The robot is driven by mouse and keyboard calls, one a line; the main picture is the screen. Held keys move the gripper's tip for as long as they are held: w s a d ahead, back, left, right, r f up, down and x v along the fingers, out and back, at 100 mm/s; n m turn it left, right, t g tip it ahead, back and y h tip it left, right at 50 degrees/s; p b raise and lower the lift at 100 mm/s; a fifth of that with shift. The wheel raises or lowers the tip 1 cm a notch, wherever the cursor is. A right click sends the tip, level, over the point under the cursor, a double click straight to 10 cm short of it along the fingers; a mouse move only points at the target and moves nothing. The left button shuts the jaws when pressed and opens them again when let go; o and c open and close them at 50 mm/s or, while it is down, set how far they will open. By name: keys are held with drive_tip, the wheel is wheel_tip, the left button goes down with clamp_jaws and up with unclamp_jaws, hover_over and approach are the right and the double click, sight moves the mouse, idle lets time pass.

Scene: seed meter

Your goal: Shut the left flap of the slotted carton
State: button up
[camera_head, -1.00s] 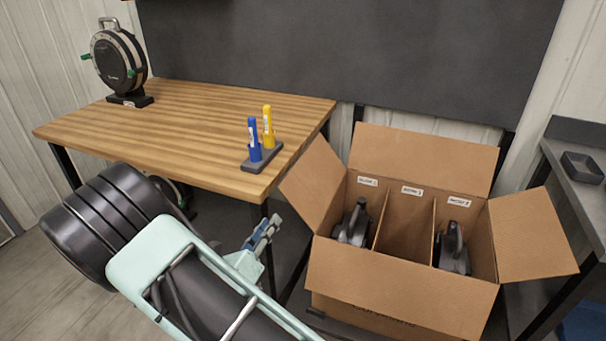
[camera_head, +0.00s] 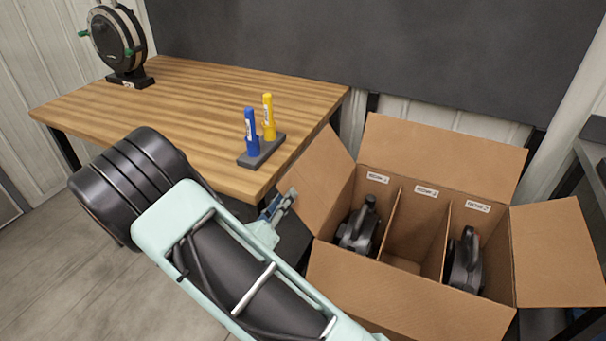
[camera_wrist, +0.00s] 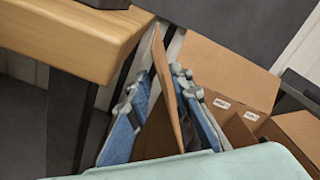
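The slotted carton (camera_head: 405,292) stands open at the right, with flaps spread. Its left flap (camera_head: 322,182) stands up and leans outward to the left, near the table corner. My gripper (camera_head: 279,205) is at the outer left edge of this flap. In the wrist view my gripper (camera_wrist: 160,72) is open, with one blue-grey finger on each side of the left flap (camera_wrist: 161,58), seen nearly edge-on. I cannot tell whether either finger touches it. My pale green arm hides part of the carton's lower left.
The carton's left and right slots hold dark seed meters (camera_head: 358,228) (camera_head: 464,262); the middle slot looks empty. The wooden table (camera_head: 200,100) lies close left of the flap, bearing a marker holder (camera_head: 262,151) and a round device (camera_head: 117,42). The right flap (camera_head: 558,252) spreads outward.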

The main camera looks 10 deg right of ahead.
sight(302, 175)
drive_tip(key=b+x, duration=0.1)
drive_tip(key=x, duration=0.9)
drive_tip(key=shift+d, duration=0.2)
drive_tip(key=shift+c, duration=0.3)
clamp_jaws()
